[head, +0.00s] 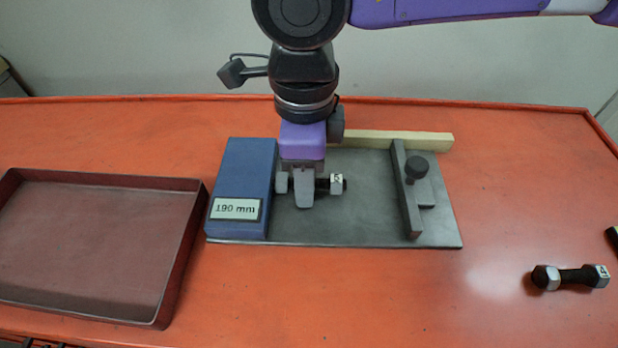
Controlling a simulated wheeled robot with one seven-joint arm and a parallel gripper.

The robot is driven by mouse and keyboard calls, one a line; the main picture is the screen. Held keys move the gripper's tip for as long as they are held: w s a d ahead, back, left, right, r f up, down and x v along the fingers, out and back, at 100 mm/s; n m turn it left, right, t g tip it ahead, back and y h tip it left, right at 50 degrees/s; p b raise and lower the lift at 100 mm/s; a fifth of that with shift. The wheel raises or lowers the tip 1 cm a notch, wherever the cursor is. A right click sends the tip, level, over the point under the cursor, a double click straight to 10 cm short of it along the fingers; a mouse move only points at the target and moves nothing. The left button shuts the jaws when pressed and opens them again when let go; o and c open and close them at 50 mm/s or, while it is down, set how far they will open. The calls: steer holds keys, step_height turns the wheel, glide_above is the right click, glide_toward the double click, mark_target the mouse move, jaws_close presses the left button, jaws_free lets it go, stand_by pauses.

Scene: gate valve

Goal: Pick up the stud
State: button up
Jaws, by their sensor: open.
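A black stud with a light grey nut at each end (337,184) lies left to right on the grey fixture plate (350,222), close to the blue block. My gripper (303,190) points down over the middle of this stud. It is open, with the near finger in front of the stud's shank; the far finger is mostly hidden, and I cannot tell whether either finger touches the stud. A second stud with a nut at each end (575,277) lies on the orange table at the right, away from my gripper.
A blue block (245,172) labelled 190 mm stands on the plate's left side. A dark stop with a black knob (416,170) stands on its right. A wooden strip (400,140) runs behind. An empty dark red tray (95,245) lies at the left. A dark object (612,238) is cut off at the right edge.

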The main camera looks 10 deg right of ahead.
jaws_close()
stand_by(1.4)
